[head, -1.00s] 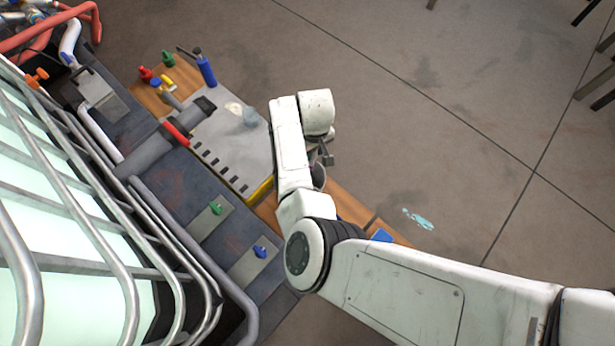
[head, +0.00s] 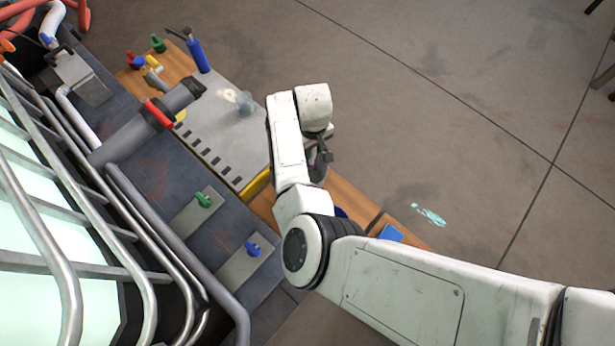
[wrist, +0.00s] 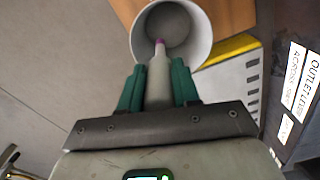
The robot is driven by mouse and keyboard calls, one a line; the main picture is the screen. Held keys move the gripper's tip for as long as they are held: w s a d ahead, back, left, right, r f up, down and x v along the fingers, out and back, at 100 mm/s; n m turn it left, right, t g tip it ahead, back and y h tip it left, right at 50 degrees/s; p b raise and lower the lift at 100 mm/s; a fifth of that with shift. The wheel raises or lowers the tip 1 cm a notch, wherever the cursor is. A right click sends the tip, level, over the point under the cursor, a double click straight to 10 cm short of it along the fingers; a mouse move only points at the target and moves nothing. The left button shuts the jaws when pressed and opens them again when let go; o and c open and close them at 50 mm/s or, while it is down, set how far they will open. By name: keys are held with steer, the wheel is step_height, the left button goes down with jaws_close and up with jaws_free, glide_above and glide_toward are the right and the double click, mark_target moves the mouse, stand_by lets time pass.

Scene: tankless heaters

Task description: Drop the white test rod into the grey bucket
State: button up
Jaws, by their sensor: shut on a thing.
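The white test rod (wrist: 159,80) shows pale grey with a purple tip in the wrist view. My gripper (wrist: 158,82) is shut on it, with one green finger on each side. The grey bucket (wrist: 201,50) is a round, open vessel just ahead of the fingers. The rod's tip overlaps the bucket's opening in this view; I cannot tell how far above or inside the rim it is. In the head view my gripper (head: 321,158) is mostly hidden by my own white arm, and the rod and bucket cannot be made out clearly there.
A grey plate with a yellow edge (head: 235,135) lies on the wooden bench (head: 345,197). A blue canister (head: 197,56) and several small coloured items stand at its far end. Pipes and valves (head: 203,200) fill the left. Open floor lies to the right.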

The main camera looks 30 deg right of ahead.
steer(key=shift+f+b, duration=1)
steer(key=shift+f, duration=0.2)
steer(key=o, duration=1.1)
steer(key=shift+r, duration=0.15)
step_height(320, 180, up, 11)
steer(key=p, duration=0.6)
steer(key=shift+f, duration=0.2)
steer(key=shift+d, duration=0.1)
